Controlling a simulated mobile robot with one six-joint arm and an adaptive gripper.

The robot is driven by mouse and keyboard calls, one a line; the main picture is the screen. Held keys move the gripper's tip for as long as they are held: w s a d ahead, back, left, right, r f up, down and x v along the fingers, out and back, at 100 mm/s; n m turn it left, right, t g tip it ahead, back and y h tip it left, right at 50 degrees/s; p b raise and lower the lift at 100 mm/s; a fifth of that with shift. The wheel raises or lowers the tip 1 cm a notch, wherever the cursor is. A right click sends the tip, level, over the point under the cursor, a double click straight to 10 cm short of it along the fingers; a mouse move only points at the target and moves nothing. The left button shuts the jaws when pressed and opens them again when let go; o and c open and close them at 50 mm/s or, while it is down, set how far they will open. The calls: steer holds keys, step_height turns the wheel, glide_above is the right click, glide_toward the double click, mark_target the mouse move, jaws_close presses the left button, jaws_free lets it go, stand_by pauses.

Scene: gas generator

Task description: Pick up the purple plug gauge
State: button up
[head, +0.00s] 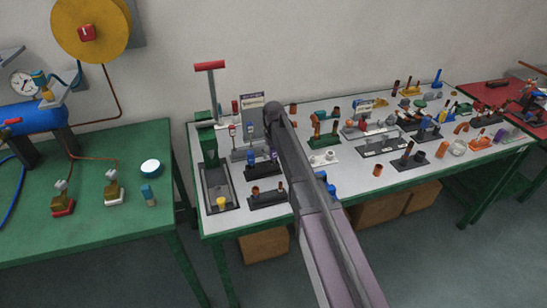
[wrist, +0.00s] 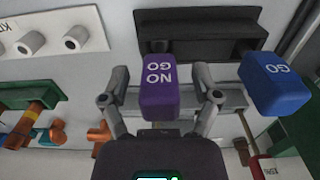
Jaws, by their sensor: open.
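The purple plug gauge (wrist: 158,88), marked "NO GO", is upside down in the centre of the wrist view. My gripper (wrist: 161,85) is open, with one finger on each side of the purple block. Narrow gaps show between the fingers and the block, so it is not clamped. A blue plug gauge (wrist: 276,82), marked "GO", stands to the right of the right finger. In the head view my arm reaches over the white table and hides most of the area around the gripper.
A black holder (wrist: 197,22) and a white block with round sockets (wrist: 52,38) lie near the gauges. Orange pipe fittings (wrist: 58,133) are at lower left. The white table (head: 330,103) is crowded with small parts; a green table (head: 95,215) stands left.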

stand_by(0.3)
steer(key=c, duration=1)
steer(key=shift+c, duration=0.2)
steer(key=shift+r, duration=0.1)
step_height(320, 180, up, 10)
steer(key=p, duration=1)
steer(key=shift+s, duration=0.1)
